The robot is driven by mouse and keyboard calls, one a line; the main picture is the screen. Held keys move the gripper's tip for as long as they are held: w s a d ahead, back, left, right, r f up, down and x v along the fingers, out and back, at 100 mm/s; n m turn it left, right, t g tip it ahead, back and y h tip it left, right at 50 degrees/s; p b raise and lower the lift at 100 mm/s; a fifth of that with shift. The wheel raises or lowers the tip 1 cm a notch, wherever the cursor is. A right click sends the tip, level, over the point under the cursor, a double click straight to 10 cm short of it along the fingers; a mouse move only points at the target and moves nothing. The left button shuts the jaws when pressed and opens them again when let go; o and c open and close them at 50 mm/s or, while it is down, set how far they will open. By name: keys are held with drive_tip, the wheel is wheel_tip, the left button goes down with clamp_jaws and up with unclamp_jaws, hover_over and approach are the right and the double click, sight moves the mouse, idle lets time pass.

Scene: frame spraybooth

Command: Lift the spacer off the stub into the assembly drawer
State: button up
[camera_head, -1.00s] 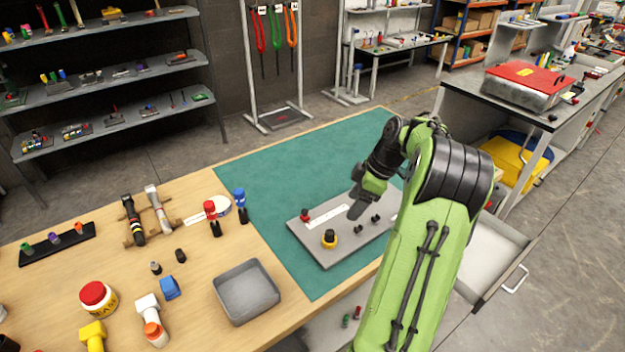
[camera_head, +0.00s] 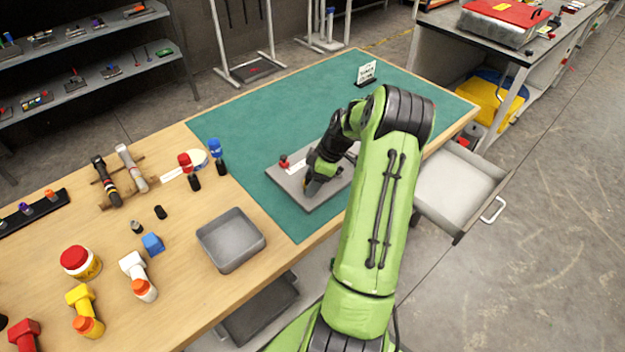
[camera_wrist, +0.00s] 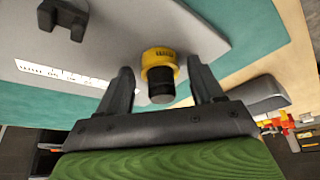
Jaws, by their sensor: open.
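A yellow ring-shaped spacer (camera_wrist: 160,62) sits around a black stub (camera_wrist: 161,88) on the grey plate (camera_wrist: 190,38) in the wrist view. My gripper (camera_wrist: 160,72) is open, with one finger on each side of the spacer and a visible gap on both sides. In the head view my gripper (camera_head: 312,186) is low over the grey plate (camera_head: 288,190) and mostly hides the spacer and stub. The open drawer (camera_head: 455,200), pale and empty inside where I can see, is pulled out at the bench's right side.
A small red-topped part (camera_head: 284,161) stands on the plate by a white label strip. A grey tray (camera_head: 230,240), red and blue-capped tools and bottles stand to the left. A sign (camera_head: 367,72) stands at the back of the green mat (camera_head: 250,110), which has clear room.

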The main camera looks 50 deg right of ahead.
drive_tip(key=shift+c, duration=0.3)
drive_tip(key=c, duration=1)
drive_tip(key=shift+r+p, duration=2.05)
drive_tip(key=shift+r, duration=1.15)
drive_tip(key=shift+c, duration=0.2)
